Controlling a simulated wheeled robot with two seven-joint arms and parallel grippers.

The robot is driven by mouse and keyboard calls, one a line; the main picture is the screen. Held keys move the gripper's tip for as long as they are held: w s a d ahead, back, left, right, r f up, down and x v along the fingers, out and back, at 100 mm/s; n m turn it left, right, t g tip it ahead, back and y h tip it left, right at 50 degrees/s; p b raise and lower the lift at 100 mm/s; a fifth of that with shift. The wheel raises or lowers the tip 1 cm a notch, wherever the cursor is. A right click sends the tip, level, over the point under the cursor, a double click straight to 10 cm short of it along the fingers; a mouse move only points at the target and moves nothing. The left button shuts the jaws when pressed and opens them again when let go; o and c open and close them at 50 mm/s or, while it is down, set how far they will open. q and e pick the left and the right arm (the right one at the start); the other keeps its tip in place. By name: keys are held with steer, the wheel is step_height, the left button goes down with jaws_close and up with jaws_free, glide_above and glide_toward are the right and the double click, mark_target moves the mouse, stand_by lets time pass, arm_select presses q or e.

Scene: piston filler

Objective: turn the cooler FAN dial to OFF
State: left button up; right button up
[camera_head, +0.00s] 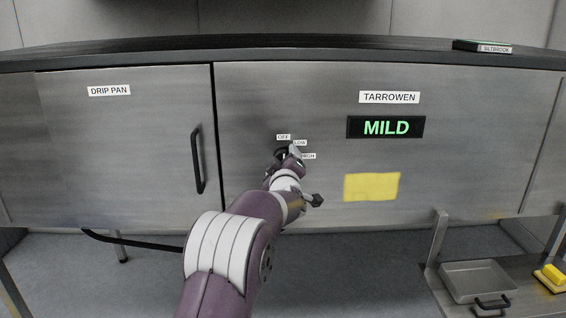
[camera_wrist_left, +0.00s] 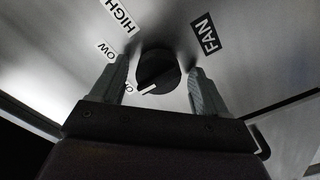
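The FAN dial is a round black knob (camera_wrist_left: 160,68) with a white pointer mark on its lower left edge. The mark points toward a label starting with O, partly hidden by a finger. HIGH, LOW and FAN labels also surround the knob. In the head view the dial is mostly hidden behind my left gripper (camera_head: 288,156), below the OFF label (camera_head: 283,137). In the wrist view my left gripper (camera_wrist_left: 160,92) is open, one finger on each side of the knob, with gaps visible. Whether the fingertips reach past its front face is unclear. My right gripper is out of view.
The steel cooler front (camera_head: 270,90) carries a MILD display (camera_head: 386,127) and a yellow patch (camera_head: 371,187). A black door handle (camera_head: 198,160) stands out left of the dial. A metal tray (camera_head: 478,267) and a yellow block (camera_head: 555,274) lie at lower right.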

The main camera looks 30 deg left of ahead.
arm_select(q)
steer(key=shift+r, duration=0.1)
steer(key=b+v, duration=0.3)
steer(key=v, duration=0.9)
steer(key=shift+s+d, duration=0.2)
steer(key=shift+s, duration=0.1)
